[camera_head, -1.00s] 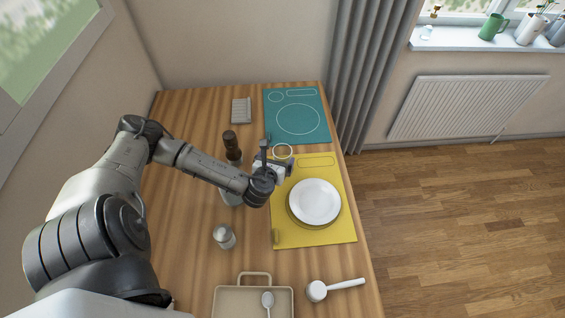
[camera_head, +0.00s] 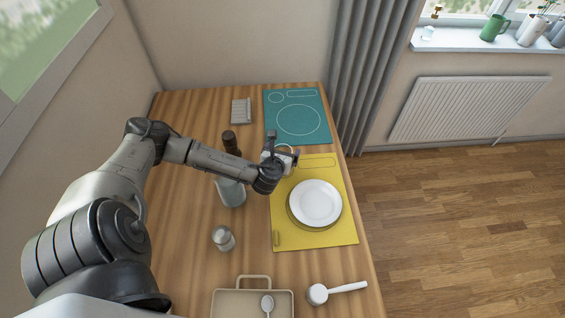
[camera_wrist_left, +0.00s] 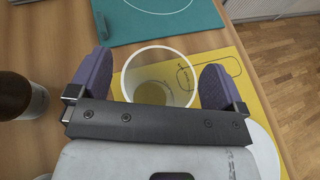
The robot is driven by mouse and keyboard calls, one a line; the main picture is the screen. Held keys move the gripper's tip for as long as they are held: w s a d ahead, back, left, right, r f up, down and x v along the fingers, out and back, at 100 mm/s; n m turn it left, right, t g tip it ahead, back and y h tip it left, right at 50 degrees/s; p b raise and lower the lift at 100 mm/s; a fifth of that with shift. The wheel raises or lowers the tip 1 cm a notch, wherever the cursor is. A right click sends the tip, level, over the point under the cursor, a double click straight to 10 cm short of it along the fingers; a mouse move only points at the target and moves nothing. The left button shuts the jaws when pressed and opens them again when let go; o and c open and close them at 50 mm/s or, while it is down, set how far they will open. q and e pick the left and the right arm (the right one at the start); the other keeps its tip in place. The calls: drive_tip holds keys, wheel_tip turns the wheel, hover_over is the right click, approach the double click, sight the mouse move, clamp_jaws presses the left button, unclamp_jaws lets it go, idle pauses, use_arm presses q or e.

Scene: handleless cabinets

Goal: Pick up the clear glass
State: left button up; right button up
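The clear glass (camera_wrist_left: 157,76) shows in the left wrist view as a pale round rim, with the yellow mat seen through it. Its rim also shows in the head view (camera_head: 286,151), partly hidden by my left gripper (camera_head: 284,150). In the left wrist view my left gripper (camera_wrist_left: 155,86) is open, with one purple-padded finger on each side of the glass. Small gaps seem to show between the fingers and the rim; I cannot tell whether they touch. My right gripper is not in view.
A white plate (camera_head: 315,203) lies on the yellow mat (camera_head: 328,238). A teal mat (camera_head: 298,117) lies behind. A dark-topped bottle (camera_head: 231,142), a shaker (camera_head: 223,238), a beige tray (camera_head: 231,301) and a white-handled scoop (camera_head: 318,293) stand around the wooden table (camera_head: 190,225).

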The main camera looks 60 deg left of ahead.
use_arm(q)
drive_tip(key=c, duration=1.4)
drive_tip(key=shift+o, duration=0.2)
drive_tip(key=shift+r, duration=0.1)
